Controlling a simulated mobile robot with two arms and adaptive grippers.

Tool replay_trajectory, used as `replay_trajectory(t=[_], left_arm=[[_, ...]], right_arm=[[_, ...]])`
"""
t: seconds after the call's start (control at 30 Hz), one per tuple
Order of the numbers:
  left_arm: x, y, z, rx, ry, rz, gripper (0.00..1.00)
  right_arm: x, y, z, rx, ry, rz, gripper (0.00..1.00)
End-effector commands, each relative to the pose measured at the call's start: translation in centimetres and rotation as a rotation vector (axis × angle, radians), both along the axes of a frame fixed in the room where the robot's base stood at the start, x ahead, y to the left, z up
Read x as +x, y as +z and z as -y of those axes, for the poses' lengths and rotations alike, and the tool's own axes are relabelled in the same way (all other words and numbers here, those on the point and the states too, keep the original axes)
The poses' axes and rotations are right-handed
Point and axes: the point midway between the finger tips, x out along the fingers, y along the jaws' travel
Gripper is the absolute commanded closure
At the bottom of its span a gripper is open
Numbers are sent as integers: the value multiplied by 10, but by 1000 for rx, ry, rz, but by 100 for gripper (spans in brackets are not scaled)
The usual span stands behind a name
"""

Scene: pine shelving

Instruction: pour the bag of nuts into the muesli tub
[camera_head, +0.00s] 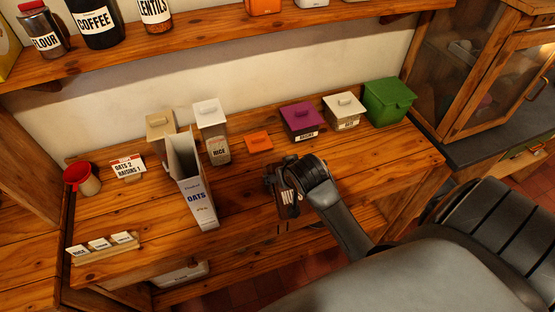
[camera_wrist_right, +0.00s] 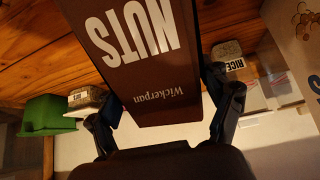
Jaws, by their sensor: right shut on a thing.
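My right gripper (camera_head: 285,188) is shut on a brown bag of nuts (camera_head: 288,209), over the front part of the wooden counter. In the right wrist view the bag (camera_wrist_right: 135,65) fills the space between the two fingers (camera_wrist_right: 168,115), its "NUTS" lettering facing the camera. Whether the bag touches the counter I cannot tell. I read no muesli label on any tub. A green lidded tub (camera_head: 388,103) with no readable label stands at the back right; it also shows in the wrist view (camera_wrist_right: 47,114). My left gripper is not in view.
Along the back stand a purple raisins tub (camera_head: 301,121), a cream lidded tub (camera_head: 343,111), a rice container (camera_head: 214,133) and a tan container (camera_head: 160,127). A tall oats box (camera_head: 195,190) stands left of my gripper. A flat orange piece (camera_head: 259,142) lies behind it.

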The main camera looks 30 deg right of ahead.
Motion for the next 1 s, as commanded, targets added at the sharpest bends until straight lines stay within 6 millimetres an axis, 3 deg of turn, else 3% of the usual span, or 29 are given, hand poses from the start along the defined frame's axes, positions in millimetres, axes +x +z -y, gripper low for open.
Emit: replay_trajectory(t=[1.0], left_arm=[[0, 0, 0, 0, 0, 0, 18]], right_arm=[[11, 6, 3, 63, -1, -210, 76]])
